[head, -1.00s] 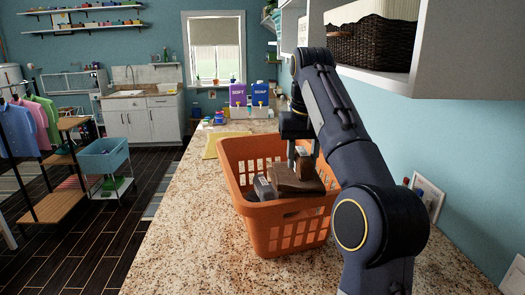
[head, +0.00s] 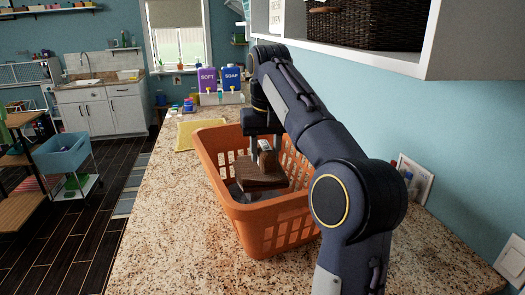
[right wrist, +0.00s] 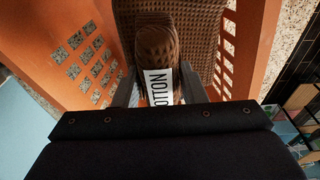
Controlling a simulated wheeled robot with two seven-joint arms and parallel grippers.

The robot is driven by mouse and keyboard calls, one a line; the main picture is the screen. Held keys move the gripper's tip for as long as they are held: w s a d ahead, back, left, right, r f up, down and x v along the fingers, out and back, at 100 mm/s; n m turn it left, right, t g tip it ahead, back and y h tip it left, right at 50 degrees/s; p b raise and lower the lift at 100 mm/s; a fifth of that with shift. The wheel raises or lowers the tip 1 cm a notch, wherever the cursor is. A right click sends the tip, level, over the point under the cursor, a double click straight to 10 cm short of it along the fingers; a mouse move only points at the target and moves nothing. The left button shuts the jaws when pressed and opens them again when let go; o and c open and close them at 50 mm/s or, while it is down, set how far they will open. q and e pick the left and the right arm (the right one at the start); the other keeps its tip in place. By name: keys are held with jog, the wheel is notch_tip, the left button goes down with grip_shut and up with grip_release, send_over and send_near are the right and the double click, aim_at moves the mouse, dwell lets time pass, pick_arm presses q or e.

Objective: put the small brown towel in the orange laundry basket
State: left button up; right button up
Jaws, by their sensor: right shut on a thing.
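The small brown towel (head: 258,173) is inside the orange laundry basket (head: 262,218), which stands on the granite counter. My right gripper (head: 265,148) reaches down into the basket and is shut on the towel. In the right wrist view the towel (right wrist: 160,45) sits between the two fingers of my right gripper (right wrist: 158,88), with a white label reading "OTTON" showing. The basket's orange wall (right wrist: 55,30) shows on both sides there. Something dark grey lies below the towel in the basket; I cannot tell what. My left gripper is not in view.
A yellow cloth (head: 200,133) lies behind the basket. Purple and blue dispensers (head: 219,82) stand farther back on the counter. A white shelf unit (head: 437,45) overhangs at the right. The counter's front part (head: 180,235) is clear.

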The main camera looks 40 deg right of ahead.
jog(key=shift+w+f+b, duration=0.2)
jog(key=shift+f+b, duration=0.5)
jog(key=shift+f, duration=0.45)
jog(key=shift+s+f+b, duration=0.15)
jog(key=shift+f+b, duration=0.3)
jog(key=shift+f, duration=0.05)
notch_tip(320, 180, down, 10)
jog(key=shift+r+b, duration=0.25)
jog(key=shift+b, duration=0.2)
jog(key=shift+f+b, duration=0.35)
jog(key=shift+f, duration=0.25)
jog(key=o, duration=1.1)
jog(key=shift+c, duration=0.2)
